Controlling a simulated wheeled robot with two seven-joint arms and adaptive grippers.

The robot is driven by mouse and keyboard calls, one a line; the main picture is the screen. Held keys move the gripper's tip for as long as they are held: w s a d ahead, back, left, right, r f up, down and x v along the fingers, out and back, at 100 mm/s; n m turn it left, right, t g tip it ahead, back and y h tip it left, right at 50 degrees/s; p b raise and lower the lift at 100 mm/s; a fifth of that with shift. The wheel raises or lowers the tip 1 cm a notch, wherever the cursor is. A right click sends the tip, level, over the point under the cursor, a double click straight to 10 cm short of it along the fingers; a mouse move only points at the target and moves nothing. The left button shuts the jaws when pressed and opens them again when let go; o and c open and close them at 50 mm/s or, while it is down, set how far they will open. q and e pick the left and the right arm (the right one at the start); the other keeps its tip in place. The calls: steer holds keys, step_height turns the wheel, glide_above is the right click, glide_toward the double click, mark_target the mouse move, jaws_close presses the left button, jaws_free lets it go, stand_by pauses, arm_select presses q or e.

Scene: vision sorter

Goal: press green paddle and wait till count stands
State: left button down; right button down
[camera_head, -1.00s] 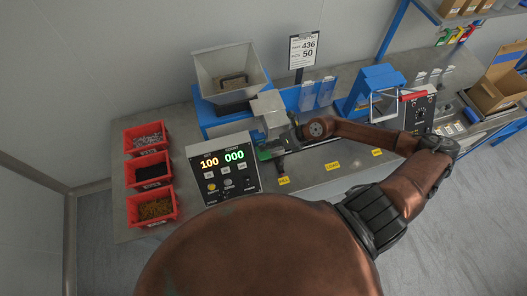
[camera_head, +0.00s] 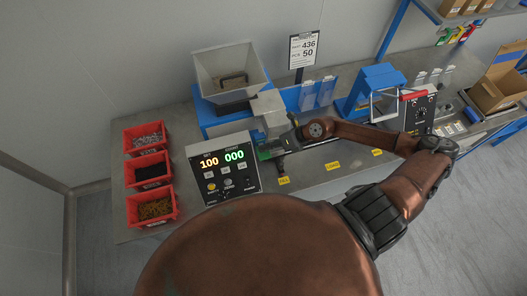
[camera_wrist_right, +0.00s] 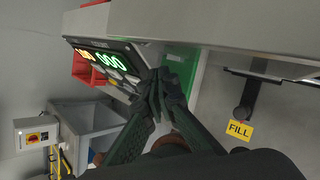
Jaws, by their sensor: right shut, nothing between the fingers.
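The green paddle (camera_head: 264,154) is at the front of the blue counting machine, just right of the control panel (camera_head: 222,172). It also shows in the right wrist view as a green surface (camera_wrist_right: 182,64) just beyond my fingertips. My right gripper (camera_head: 275,150) is shut and empty at the paddle. In the right wrist view its closed fingers (camera_wrist_right: 166,84) overlap the green; I cannot tell whether they touch it. The panel reads 100 in orange and 000 in green for the count. My left gripper is not in view.
A grey hopper (camera_head: 232,72) tops the machine. Several red bins (camera_head: 150,172) stand at the left. A sign (camera_head: 303,48) reads part 436, pcs 50. A yellow FILL label (camera_head: 284,181) marks the bench front.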

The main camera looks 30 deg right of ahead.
steer(key=shift+f+b, duration=0.75)
steer(key=shift+f, duration=0.55)
stand_by(1.1)
steer(key=shift+r, duration=0.15)
steer(key=shift+r+p, duration=1.5)
steer(key=shift+r, duration=0.05)
step_height(320, 180, up, 5)
steer(key=p, duration=0.4)
stand_by(0.5)
